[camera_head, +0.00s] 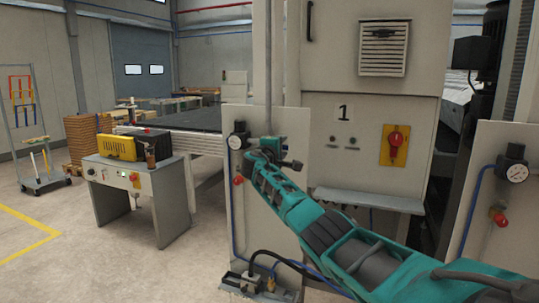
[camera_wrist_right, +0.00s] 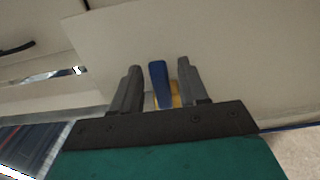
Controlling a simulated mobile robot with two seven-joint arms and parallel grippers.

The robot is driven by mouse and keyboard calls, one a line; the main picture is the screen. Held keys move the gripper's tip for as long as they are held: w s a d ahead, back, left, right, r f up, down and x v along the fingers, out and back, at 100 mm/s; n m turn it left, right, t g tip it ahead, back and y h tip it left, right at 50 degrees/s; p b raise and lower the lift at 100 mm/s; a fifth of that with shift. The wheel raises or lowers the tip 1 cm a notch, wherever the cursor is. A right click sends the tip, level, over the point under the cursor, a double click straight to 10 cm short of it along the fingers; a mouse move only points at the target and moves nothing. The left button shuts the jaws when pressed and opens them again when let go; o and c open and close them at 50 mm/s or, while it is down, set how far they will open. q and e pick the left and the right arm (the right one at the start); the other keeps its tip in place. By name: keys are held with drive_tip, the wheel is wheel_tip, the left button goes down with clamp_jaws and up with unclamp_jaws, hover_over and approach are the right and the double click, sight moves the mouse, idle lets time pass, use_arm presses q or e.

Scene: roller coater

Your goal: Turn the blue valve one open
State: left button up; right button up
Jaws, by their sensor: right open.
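The blue valve handle (camera_wrist_right: 158,86) stands between the two dark fingers of my right gripper (camera_wrist_right: 160,66) in the right wrist view, with a yellow part behind it. The fingers are open, with a visible gap on each side of the handle. In the head view my teal right arm reaches in from the right to the pale panel (camera_head: 261,220) left of the cabinet marked 1. The arm's end hides the blue valve there. My left gripper is not in view.
A pressure gauge (camera_head: 236,142) and a red valve knob (camera_head: 239,181) sit on the same panel, close to the arm. The cabinet has a red switch on a yellow plate (camera_head: 394,145) and a protruding shelf (camera_head: 369,200). A control desk (camera_head: 137,195) stands at left.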

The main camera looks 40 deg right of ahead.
drive_tip(key=v, duration=1.1)
drive_tip(key=shift+a, duration=0.2)
